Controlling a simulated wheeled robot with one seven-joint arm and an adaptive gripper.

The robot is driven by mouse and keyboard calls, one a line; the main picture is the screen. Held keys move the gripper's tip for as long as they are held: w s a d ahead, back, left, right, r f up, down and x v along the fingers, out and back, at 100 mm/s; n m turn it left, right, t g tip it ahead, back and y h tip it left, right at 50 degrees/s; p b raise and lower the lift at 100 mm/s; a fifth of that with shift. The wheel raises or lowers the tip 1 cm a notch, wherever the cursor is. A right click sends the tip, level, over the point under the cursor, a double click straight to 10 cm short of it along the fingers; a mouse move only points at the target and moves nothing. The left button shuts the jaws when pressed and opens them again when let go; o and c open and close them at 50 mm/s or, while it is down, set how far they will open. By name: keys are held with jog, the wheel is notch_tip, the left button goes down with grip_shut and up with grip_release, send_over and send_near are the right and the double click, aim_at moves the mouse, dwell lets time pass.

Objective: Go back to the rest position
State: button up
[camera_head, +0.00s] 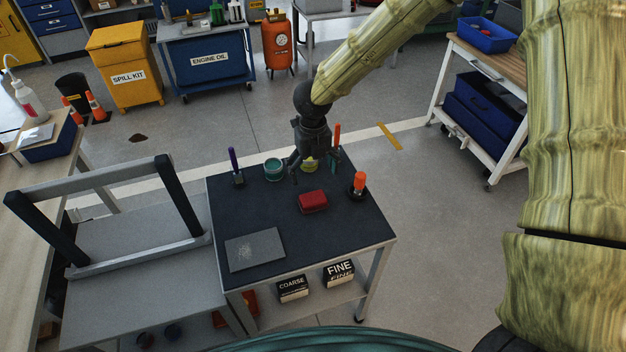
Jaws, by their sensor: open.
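My gripper (298,165) hangs at the end of my arm over the back part of a dark-topped cart (345,236). I see nothing held between the fingers. I cannot tell whether the fingers touch anything.
The cart also bears a red block (312,201), a grey sheet (255,249), a purple-handled tool (234,166), an orange-topped item (358,184) and a red-handled tool (336,138). A frame stand (135,262) adjoins the cart's left. Floor (440,240) is free to the right.

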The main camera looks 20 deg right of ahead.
jog(key=shift+r, duration=0.3)
jog(key=shift+r, duration=0.1)
